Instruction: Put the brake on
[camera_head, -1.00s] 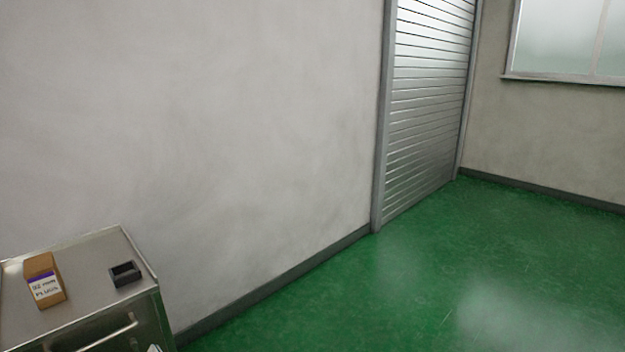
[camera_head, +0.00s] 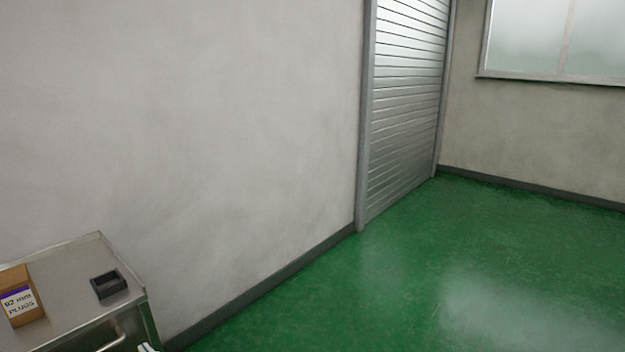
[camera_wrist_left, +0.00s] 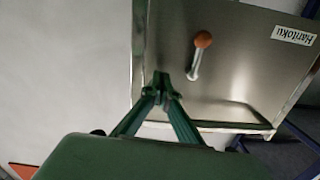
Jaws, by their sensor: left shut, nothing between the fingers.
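A lever with an orange ball knob (camera_wrist_left: 203,39) stands out from a bare metal panel (camera_wrist_left: 235,85) in the left wrist view. Its metal stalk (camera_wrist_left: 194,67) runs down from the knob in the picture. I cannot tell from its look whether it is the brake or which position it is in. My left gripper (camera_wrist_left: 163,84) is green; its two fingers meet at the tips, shut and empty. The tips appear below and left of the lever, apart from it in the picture. My right gripper is in neither view.
A metal cabinet (camera_head: 72,290) stands at the lower left, with a cardboard box (camera_head: 20,296) and a small dark tray (camera_head: 109,285) on top. The wall is behind it. Green floor (camera_head: 420,285) is clear toward the shutter (camera_head: 405,100). A white label (camera_wrist_left: 293,35) is on the lever's panel.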

